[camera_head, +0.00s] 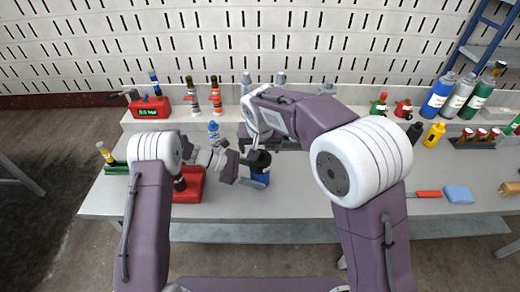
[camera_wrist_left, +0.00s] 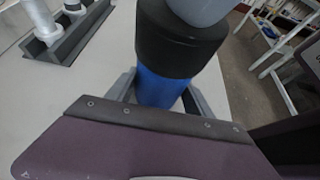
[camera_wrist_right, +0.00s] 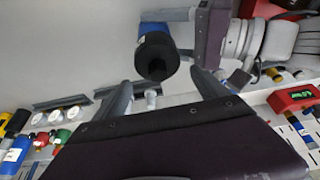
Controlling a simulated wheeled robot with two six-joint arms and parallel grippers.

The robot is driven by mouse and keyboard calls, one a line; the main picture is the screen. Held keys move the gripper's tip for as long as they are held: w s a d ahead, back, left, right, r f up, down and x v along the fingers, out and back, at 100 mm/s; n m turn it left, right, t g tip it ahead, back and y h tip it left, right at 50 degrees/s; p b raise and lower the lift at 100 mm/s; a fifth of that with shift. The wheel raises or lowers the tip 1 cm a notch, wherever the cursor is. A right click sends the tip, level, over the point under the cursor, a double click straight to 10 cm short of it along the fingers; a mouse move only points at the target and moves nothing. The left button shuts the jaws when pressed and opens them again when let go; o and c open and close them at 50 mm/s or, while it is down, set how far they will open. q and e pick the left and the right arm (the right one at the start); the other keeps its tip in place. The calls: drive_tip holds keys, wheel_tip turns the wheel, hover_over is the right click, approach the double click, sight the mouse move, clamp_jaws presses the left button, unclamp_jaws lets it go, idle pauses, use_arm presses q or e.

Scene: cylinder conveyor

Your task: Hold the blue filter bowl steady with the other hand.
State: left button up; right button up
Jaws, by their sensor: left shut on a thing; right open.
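The blue filter bowl (camera_head: 261,179) stands upright on the table near the middle, with a black collar on top. My left gripper (camera_head: 248,181) is shut around its blue body from the left. In the left wrist view the blue body (camera_wrist_left: 160,88) sits between the two fingers below the wide black collar (camera_wrist_left: 178,40). A grey part above the collar is cut off by the frame. My right gripper (camera_wrist_right: 162,80) is open and empty above the bowl. The right wrist view shows the black collar (camera_wrist_right: 156,58) with a dark hole, beyond its fingertips.
A red tray (camera_head: 190,190) lies left of the bowl, partly behind my left arm. A red timer box (camera_head: 150,107) and several bottles stand along the raised back shelf. The table front is mostly clear.

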drive_tip(key=shift+f, duration=1.25)
drive_tip(key=c, duration=1.6)
drive_tip(key=m+h, duration=0.1)
drive_tip(key=m, duration=0.2)
drive_tip(key=shift+m, duration=0.3)
drive_tip(key=shift+c, duration=0.2)
drive_tip(key=shift+m+h, duration=0.6)
drive_tip(key=shift+m, duration=0.6)
